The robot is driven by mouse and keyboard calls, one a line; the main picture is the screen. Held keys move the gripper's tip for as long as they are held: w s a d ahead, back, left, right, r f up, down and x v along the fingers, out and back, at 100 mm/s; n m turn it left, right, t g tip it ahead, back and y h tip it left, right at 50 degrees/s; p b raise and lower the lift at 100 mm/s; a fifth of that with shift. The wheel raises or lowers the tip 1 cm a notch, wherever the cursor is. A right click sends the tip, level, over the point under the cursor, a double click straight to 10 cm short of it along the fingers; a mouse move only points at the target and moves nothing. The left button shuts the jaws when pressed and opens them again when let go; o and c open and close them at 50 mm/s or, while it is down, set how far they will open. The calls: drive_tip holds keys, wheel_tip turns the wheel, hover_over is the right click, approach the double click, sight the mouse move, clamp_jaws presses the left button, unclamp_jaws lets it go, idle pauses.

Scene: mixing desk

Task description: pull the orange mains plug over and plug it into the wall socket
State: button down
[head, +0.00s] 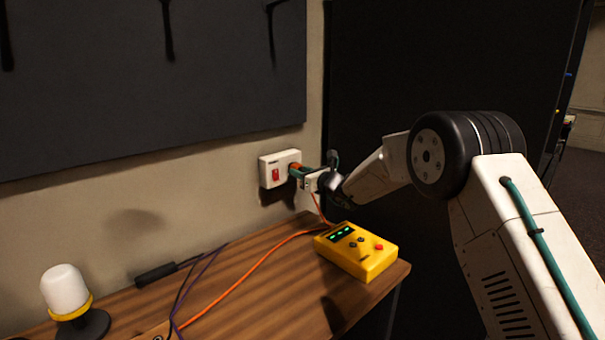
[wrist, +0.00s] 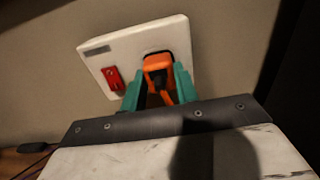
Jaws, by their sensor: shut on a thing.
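The orange mains plug (wrist: 160,72) is between the green fingers of my gripper (wrist: 158,88) in the wrist view. In the head view the plug (head: 295,169) shows as a small orange patch at my gripper (head: 303,171). My gripper is shut on it. The white wall socket (head: 280,160) with a red switch is on the wall; its plate also shows in the wrist view (wrist: 125,52). The plug is against the right part of the plate, over the outlet area. The pins and holes are hidden, so I cannot tell how deep it sits.
A yellow box (head: 357,250) with a green display stands at the desk's right corner, below my arm. An orange cable (head: 245,268) runs across the wooden desk (head: 275,293). A white-topped lamp (head: 66,290) and dark cables are at the left. A dark panel (head: 380,80) stands behind my arm.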

drive_tip(key=shift+a, duration=0.1)
drive_tip(key=c, duration=1)
unclamp_jaws()
drive_tip(key=shift+w, duration=0.1)
drive_tip(key=v, duration=0.7)
drive_tip(key=shift+s+d, duration=0.3)
